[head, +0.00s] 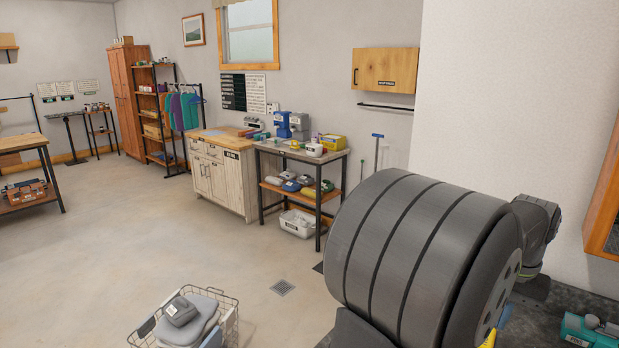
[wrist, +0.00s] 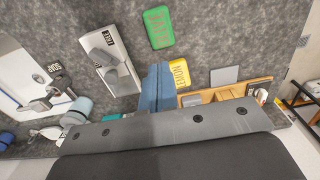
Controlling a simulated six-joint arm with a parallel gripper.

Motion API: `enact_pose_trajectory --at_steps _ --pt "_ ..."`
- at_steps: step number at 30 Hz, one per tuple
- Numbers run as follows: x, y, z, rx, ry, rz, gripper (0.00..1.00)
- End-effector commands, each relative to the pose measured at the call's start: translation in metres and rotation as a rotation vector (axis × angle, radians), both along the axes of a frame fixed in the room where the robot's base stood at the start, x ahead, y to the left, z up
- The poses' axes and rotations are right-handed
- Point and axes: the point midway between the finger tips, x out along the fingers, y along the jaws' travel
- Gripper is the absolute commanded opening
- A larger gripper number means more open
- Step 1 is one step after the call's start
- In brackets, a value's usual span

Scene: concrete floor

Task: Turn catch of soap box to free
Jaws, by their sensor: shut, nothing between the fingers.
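In the head view my arm hides most of this worktop.
A green block (wrist: 158,28) and a yellow block marked LEMON (wrist: 179,71) lie near my fingers on the dark worktop (wrist: 225,35). A wooden tray (wrist: 228,91) is at the right. In the head view, a wire basket (head: 236,318) stands on the open floor.

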Motion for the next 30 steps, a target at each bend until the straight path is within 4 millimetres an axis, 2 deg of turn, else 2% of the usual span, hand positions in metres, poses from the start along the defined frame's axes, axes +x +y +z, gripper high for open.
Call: enact_pose_trajectory --at_steps 10,11,18,20,23,25,30 --pt "0.0 0.0 -0.005 -0.001 0.001 0.003 0.0" --pt "0.0 0.0 -0.005 -0.001 0.001 0.003 0.04" --pt "0.0 0.0 -0.005 -0.001 0.001 0.003 0.51" --pt "0.0 0.0 -0.005 -0.001 0.001 0.003 0.62" --pt "-0.003 -0.004 -0.003 -0.001 0.001 -0.029 0.62" --pt "-0.008 -0.014 0.003 -0.003 0.0 -0.105 0.62" --pt "-0.039 -0.053 0.024 -0.003 0.0 -0.455 0.62"
